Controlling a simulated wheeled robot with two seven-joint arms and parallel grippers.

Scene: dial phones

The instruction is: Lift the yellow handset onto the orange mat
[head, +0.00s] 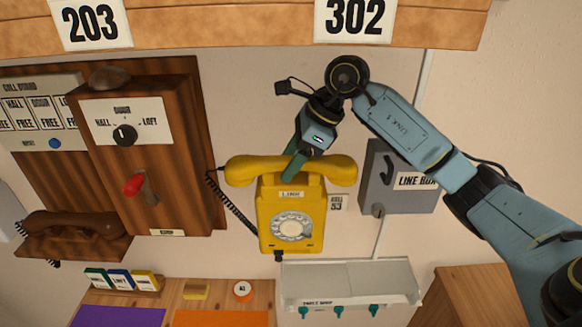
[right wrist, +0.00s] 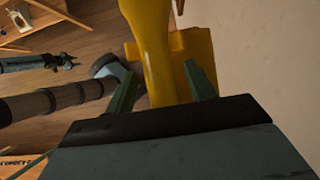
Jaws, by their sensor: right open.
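The yellow handset (head: 252,169) lies across the top of the yellow wall phone (head: 292,214), which has a white dial. My right gripper (head: 293,168) is at the middle of the handset in the head view. In the right wrist view the handset (right wrist: 150,50) runs between the two green fingers of the open right gripper (right wrist: 158,88). Whether the fingers touch it I cannot tell. The orange mat (head: 222,319) lies on the wooden table at the bottom, cut off by the picture's edge.
A purple mat (head: 118,317) lies left of the orange one. A brown handset (head: 75,225) and a wooden panel (head: 150,150) are at the left. A grey line box (head: 400,180) is right of the phone. A pale tray with teal hooks (head: 350,285) sits below it.

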